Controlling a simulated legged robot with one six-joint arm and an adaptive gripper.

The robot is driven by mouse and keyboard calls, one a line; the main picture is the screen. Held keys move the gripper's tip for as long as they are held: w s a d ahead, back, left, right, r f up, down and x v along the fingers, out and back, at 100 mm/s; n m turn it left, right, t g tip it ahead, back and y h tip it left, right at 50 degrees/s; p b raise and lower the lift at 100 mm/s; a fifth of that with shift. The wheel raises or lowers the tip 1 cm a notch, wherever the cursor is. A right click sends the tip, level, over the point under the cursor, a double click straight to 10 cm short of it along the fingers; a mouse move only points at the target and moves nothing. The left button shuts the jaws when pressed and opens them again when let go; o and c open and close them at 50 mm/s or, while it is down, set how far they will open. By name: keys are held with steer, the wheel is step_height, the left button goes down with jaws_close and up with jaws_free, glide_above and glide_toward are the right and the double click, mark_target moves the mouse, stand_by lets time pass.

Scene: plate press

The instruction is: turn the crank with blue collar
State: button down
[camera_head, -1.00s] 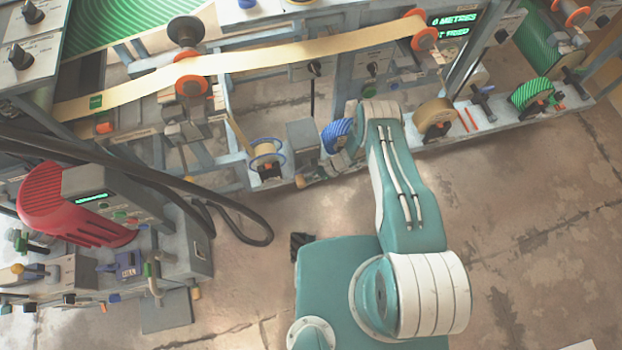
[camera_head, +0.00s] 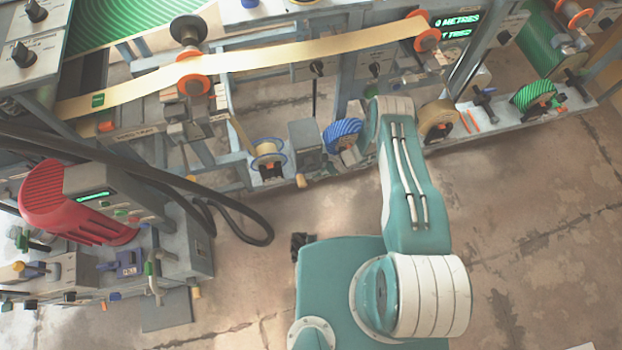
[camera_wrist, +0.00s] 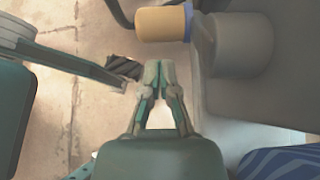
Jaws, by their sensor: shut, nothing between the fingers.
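The crank's tan-yellow handle (camera_wrist: 162,24) with a thin blue collar (camera_wrist: 188,22) sticks out to the left from a grey round hub (camera_wrist: 232,45) at the top of the wrist view. In the head view the small tan handle (camera_head: 301,181) shows low beside a grey box; its collar is too small to make out there. My gripper (camera_wrist: 153,72) is shut and empty, its fingertips together just below the handle in the wrist picture, apart from it. In the head view my arm's end is small and partly hidden among the machine parts.
A blue striped roll (camera_head: 343,134) is close by; it also shows in the wrist view (camera_wrist: 282,164). A spool with a blue rim (camera_head: 268,158) stands left of the grey box (camera_head: 304,143). Black cables (camera_head: 240,228) loop at left. Floor in front is clear.

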steer(key=v, duration=0.8)
steer(key=s+a+f+t+h, duration=0.1)
steer(key=s+a+f+h, duration=0.1)
steer(key=a+f, duration=0.4)
steer(key=shift+s+a+h, duration=0.35)
steer(key=shift+a+h, duration=0.25)
steer(key=shift+a, duration=0.5)
steer(key=shift+f, duration=0.1)
steer(key=shift+s+a+r+g+y, duration=0.15)
steer(key=shift+a+g+y, duration=0.25)
steer(key=shift+y, duration=0.75)
steer(key=shift+s+a+r+g+y, duration=0.1)
steer(key=shift+a+r+g+y, duration=0.2)
steer(key=shift+y, duration=0.85)
steer(key=shift+a+f, duration=0.1)
